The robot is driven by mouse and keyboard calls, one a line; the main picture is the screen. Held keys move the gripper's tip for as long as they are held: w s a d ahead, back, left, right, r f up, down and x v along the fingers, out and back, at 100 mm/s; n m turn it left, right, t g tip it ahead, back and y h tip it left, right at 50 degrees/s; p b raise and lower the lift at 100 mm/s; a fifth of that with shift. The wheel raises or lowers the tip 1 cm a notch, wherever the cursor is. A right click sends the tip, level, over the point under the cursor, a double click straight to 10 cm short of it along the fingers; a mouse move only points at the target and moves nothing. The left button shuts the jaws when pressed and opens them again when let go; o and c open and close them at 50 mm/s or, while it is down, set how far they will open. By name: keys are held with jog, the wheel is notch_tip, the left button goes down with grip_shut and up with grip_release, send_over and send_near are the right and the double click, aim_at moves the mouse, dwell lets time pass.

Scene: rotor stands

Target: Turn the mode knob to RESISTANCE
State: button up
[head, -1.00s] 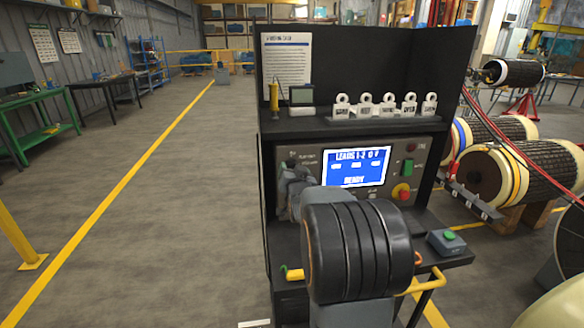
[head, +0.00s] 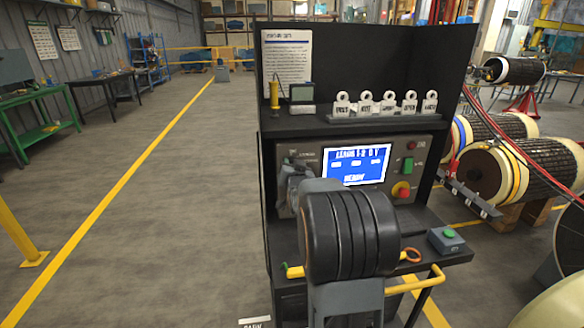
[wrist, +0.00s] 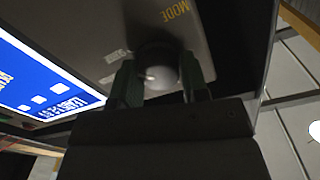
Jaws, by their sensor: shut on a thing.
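The mode knob (wrist: 158,66) is a rounded grey knob under the yellow MODE lettering in the wrist view. A small pale mark shows on it. My gripper (wrist: 160,78) has one finger on each side of the knob and is shut on it. Which setting the knob points to cannot be read. In the head view my gripper (head: 291,188) is at the left end of the tester's grey panel (head: 409,149), and my arm hides the knob. The blue screen (head: 357,166) reads LEADS 1-2 and READY.
A shelf with several white tags (head: 387,104) stands above the panel. A red button (head: 401,191) is on the panel. A yellow rail (head: 425,284) runs along the front.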

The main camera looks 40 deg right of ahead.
jog(key=shift+c, duration=0.9)
jog(key=shift+f+b, duration=0.1)
jog(key=shift+b, duration=0.35)
jog(key=shift+r+n+t+b, duration=0.1)
jog(key=shift+n+t+b, duration=0.05)
jog(key=shift+n+b, duration=4.35)
jog(key=shift+r+n+t+b, duration=0.1)
jog(key=shift+n+t+b, duration=0.05)
jog(key=shift+n+b, duration=4.35)
jog(key=shift+r, duration=0.1)
jog(key=o, duration=0.9)
jog(key=shift+w+f, duration=0.1)
jog(key=shift+f, duration=0.15)
